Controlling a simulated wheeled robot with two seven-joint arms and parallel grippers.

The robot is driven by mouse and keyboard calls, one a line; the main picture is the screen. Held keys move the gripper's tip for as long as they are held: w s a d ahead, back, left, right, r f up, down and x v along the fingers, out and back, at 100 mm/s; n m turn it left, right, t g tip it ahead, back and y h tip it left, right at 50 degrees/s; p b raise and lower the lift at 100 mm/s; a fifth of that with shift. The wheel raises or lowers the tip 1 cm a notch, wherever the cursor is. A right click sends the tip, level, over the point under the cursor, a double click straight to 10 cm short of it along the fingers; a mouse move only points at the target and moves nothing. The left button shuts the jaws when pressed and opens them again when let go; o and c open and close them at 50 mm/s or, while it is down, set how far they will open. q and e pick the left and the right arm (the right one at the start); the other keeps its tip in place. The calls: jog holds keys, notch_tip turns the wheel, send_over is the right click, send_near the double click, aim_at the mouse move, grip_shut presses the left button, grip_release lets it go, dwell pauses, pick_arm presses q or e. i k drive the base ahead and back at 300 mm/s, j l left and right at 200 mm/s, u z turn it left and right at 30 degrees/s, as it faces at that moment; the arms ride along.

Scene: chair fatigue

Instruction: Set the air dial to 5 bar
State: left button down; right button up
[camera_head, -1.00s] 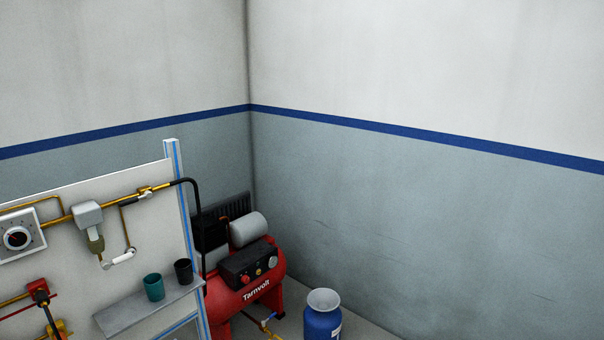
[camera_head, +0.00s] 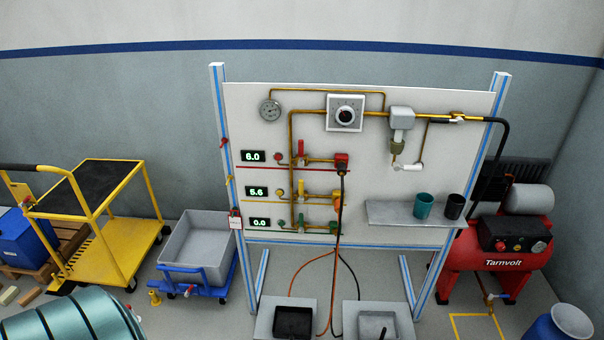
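The air dial (camera_head: 345,115) is a dark round knob with a reddish centre on a white square plate, high on the white panel (camera_head: 250,105). Its scale marks are too small to read. A round gauge (camera_head: 270,110) sits to its left; its needle cannot be read. Three digital displays are on the panel's left side: the top one (camera_head: 252,156) shows 6.0, the middle one (camera_head: 257,191) shows 5.6, the bottom one (camera_head: 261,222) shows 0.0. Neither of my grippers is in view.
The red Tarnvolt compressor (camera_head: 498,255) stands right of the panel. A grey shelf (camera_head: 395,213) on the panel holds a teal cup (camera_head: 424,205) and a black cup (camera_head: 454,206). A yellow cart (camera_head: 100,250) and a grey bin (camera_head: 197,247) stand left. Two trays sit below the panel.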

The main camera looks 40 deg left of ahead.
aim_at(345, 115)
jog(key=u, duration=1)
